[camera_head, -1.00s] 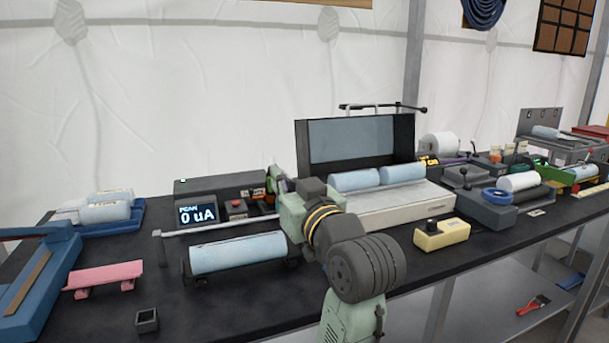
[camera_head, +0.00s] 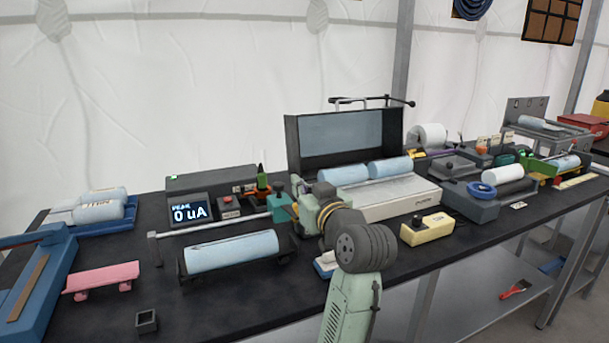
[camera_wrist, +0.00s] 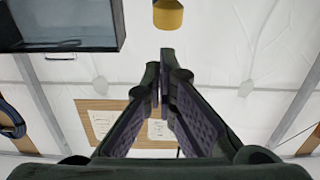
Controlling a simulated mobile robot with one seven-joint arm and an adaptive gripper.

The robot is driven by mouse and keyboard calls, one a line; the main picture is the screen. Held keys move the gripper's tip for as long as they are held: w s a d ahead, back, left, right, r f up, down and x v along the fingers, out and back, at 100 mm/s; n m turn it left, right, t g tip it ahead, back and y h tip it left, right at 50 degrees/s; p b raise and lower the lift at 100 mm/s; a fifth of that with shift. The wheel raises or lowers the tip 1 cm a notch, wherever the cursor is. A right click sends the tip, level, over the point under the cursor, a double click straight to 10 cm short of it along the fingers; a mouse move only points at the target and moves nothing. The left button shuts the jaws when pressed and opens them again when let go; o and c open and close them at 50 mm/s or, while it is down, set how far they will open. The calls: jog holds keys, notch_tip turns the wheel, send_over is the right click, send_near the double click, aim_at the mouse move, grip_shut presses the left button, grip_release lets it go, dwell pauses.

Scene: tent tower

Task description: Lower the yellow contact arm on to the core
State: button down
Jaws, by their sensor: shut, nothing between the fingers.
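A pale blue core (camera_head: 232,252) lies in a dark cradle on the bench, left of my arm. A thin grey bar (camera_head: 212,224) on an upright post runs just behind it. A yellow cylinder on a dark stem (camera_wrist: 168,17) shows at the top of the wrist view, beyond my fingertips and apart from them; it may be part of the contact arm, but I cannot be sure. My gripper (camera_wrist: 168,68) is shut and empty. In the head view its fingers are hidden or not clearly distinguishable beside my wrist. I cannot clearly make out the contact arm there.
A meter reading 0 uA (camera_head: 189,213) stands behind the bar. A dark open light box (camera_head: 345,140) with pale cores is behind my arm. A yellow box (camera_head: 427,229) sits to the right. A pink stand (camera_head: 101,277) and small square cup (camera_head: 146,321) are left; bench between is clear.

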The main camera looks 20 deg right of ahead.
jog(key=shift+s+f, duration=0.3)
jog(key=shift+f, duration=0.45)
jog(key=shift+f, duration=0.1)
jog(key=f+b, duration=0.1)
jog(key=b, duration=0.1)
jog(key=s+f+t+b, duration=0.1)
jog(key=b, duration=0.2)
jog(key=shift+s+f, duration=0.2)
jog(key=shift+s, duration=0.05)
